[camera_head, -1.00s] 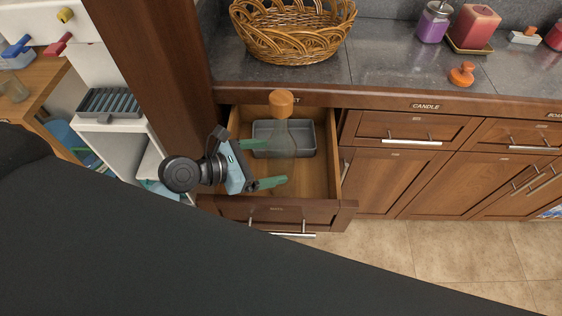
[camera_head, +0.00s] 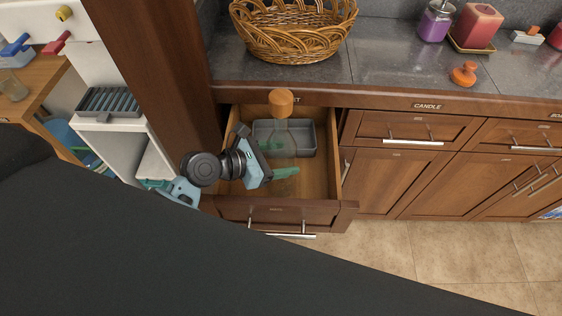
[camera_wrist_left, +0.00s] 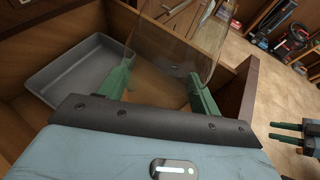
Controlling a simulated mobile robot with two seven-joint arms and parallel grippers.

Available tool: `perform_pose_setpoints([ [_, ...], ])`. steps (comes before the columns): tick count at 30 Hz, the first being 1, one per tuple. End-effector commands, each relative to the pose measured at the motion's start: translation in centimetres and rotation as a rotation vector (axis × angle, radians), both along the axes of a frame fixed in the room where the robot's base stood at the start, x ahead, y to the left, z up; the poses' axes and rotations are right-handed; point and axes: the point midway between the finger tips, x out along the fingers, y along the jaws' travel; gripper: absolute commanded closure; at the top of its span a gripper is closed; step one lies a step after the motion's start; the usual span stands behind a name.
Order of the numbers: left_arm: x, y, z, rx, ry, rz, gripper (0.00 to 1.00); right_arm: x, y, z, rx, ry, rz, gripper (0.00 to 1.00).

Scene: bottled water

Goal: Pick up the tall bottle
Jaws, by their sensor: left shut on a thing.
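The tall bottle (camera_head: 284,137) is clear with an orange round cap (camera_head: 281,98). It stands upright in the open drawer, in front of the grey tray. My left gripper (camera_head: 280,160) reaches in from the left, with its green fingers around the lower body. It is shut on the bottle. In the left wrist view, the clear bottle wall (camera_wrist_left: 170,55) lies between the two fingers; the cap is out of that view. My right gripper (camera_wrist_left: 288,131) shows small at the right edge of the left wrist view, its fingers apart and empty.
The open wooden drawer (camera_head: 320,185) has walls close around the bottle. A grey tray (camera_head: 306,139) lies at its back; it also shows in the left wrist view (camera_wrist_left: 70,75). Above are the counter edge (camera_head: 370,97), a wicker basket (camera_head: 290,50) and an orange-handled item (camera_head: 463,75).

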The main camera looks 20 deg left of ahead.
Motion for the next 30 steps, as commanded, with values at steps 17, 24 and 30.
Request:
perform_pose_setpoints([
  [17, 0.2, 0.0, 3.4, -0.003, -0.012, 0.000, 0.74, 0.7, 0.1, 1.2, 0.003, -0.021, -0.005, 0.64],
  [24, 0.2, 0.0, 7.8, -0.002, -0.014, 0.000, 0.74, 1.6, 0.1, 2.7, 0.003, -0.050, -0.005, 0.64],
  [30, 0.1, 0.0, 9.9, -0.003, -0.009, 0.000, 0.74, 2.1, 0.0, 3.3, 0.000, -0.065, -0.003, 0.64],
])
